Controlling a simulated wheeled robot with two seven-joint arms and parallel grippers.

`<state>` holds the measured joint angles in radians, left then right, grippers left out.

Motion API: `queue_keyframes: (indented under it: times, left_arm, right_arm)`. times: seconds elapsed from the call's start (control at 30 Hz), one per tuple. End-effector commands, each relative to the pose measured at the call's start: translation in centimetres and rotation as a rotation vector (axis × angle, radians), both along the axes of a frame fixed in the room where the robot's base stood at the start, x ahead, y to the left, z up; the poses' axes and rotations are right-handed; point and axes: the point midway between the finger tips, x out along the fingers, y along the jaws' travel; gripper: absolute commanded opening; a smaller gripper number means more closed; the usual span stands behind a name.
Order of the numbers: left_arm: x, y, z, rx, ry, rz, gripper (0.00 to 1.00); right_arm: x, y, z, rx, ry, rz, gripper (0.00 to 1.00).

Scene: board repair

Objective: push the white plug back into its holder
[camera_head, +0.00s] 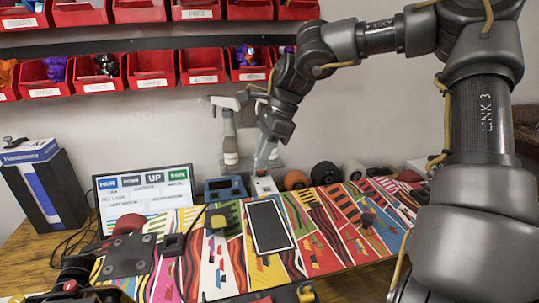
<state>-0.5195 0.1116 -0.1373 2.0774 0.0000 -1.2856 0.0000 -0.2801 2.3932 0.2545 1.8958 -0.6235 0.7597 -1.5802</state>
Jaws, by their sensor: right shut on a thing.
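My right gripper (264,161) reaches down from the upper right, behind the far edge of the patterned board (325,237). Its fingers are closed and point down at a small white block (263,186) with a dark spot on top. What is between the fingers is very small in this view; I take it to be the white plug, but its outline is not clear. I cannot tell the plug from its holder here, or how deep it sits. My left gripper is not in view.
A spray bottle (229,135) stands just left of the gripper. A blue device (225,189) and several wheels (295,180) line the board's far side. A sign (146,193) and a dark box (44,185) stand left. Red bins (152,68) hang above.

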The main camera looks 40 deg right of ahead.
Motion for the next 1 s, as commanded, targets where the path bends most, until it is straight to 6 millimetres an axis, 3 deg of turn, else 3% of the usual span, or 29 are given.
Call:
queue_keyframes:
  times: [1.0]
  left_arm:
    - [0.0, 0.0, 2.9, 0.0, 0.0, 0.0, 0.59]
  right_arm:
    - [8.7, 0.8, 0.1, 0.0, 0.0, -0.001, 0.0]
